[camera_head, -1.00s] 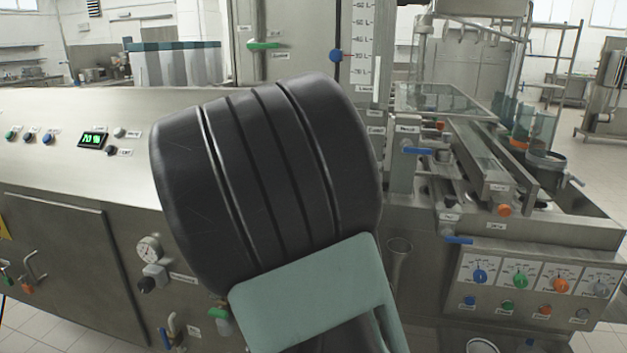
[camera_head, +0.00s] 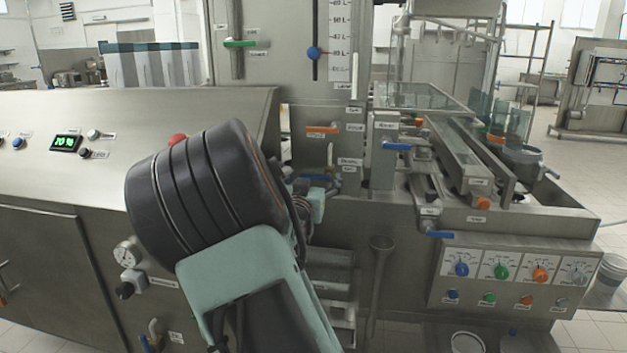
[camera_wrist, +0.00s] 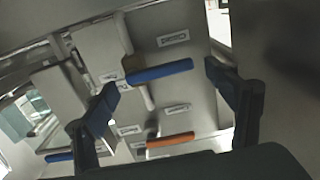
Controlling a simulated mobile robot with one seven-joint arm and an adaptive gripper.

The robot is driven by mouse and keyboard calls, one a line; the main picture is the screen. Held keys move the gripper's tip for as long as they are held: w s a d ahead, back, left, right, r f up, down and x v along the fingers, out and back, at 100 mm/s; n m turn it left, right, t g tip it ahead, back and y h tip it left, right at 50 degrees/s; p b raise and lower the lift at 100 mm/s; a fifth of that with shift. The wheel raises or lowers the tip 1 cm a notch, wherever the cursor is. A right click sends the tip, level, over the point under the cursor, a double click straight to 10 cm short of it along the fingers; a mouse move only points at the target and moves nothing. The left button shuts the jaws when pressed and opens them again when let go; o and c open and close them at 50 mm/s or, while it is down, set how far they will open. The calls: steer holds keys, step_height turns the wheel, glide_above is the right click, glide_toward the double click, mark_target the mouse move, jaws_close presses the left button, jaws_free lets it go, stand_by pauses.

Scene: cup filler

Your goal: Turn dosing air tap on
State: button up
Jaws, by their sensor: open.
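In the wrist view a blue tap handle (camera_wrist: 160,72) lies between the two fingertips of my gripper (camera_wrist: 160,78), which is open and holds nothing. I cannot tell whether a finger touches the handle. Small labels sit beside the handle, too blurred to read there. In the head view my arm's dark wrist covers the middle, and my gripper is mostly hidden behind it, close to the machine's front. A label that seems to read "Dosing" (camera_head: 349,161) is just right of it. The blue handle is largely hidden there.
An orange tap handle (camera_head: 322,129) is above the label; it also shows in the wrist view (camera_wrist: 170,140). Other blue handles (camera_head: 397,146) and (camera_head: 439,234) stick out to the right. A sloping steel housing (camera_head: 60,120) fills the left.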

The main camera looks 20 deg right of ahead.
steer(key=c, duration=1.7)
